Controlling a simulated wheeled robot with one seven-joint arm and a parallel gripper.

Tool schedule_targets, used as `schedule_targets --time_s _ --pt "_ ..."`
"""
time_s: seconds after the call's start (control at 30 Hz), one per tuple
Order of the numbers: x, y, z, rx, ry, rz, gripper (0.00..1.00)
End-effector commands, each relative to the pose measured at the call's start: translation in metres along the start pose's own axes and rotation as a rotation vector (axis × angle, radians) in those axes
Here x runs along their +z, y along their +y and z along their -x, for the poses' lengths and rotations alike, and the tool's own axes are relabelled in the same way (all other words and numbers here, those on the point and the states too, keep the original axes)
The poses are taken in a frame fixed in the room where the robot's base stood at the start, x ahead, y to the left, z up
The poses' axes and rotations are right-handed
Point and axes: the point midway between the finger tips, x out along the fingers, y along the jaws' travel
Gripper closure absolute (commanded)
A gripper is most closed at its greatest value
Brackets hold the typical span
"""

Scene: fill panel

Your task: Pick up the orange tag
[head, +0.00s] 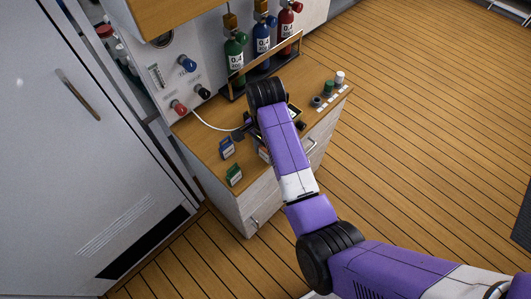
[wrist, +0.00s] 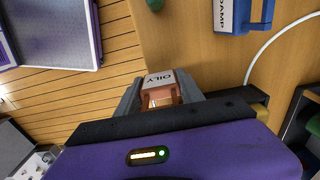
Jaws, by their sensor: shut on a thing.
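The orange tag (wrist: 161,88) shows in the wrist view, with a white face reading "OILY". It sits between the two grey fingers of my gripper (wrist: 162,94), which is shut on it. The wooden counter lies beyond it; I cannot tell whether the tag still touches the counter. In the head view my arm hides most of the gripper. A small reddish and white piece (head: 264,154) shows at the arm's left edge there, perhaps this tag.
A blue tag (wrist: 243,14) reading "DAMP" stands on the counter (head: 206,143), with a green tag (head: 234,175) near the front edge. A white hose (head: 205,122) runs across the counter. Green, blue and red cylinders (head: 262,47) stand in a rack behind.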

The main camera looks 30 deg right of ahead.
Motion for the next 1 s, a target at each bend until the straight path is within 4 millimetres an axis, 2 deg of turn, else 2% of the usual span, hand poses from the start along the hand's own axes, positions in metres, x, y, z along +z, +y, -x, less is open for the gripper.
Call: schedule_targets --time_s 0.17,0.3,0.4,0.6,1.0 --pt "-0.001 -0.001 0.023 -0.004 0.002 -0.001 1.00" --pt "0.000 -0.001 0.051 -0.005 0.001 0.000 1.00" --pt "0.000 -0.001 0.081 -0.003 0.000 0.000 1.00" --pt "0.001 0.000 0.115 0.000 -0.001 0.001 1.00" --pt "0.001 -0.005 0.155 -0.012 0.002 0.000 1.00"
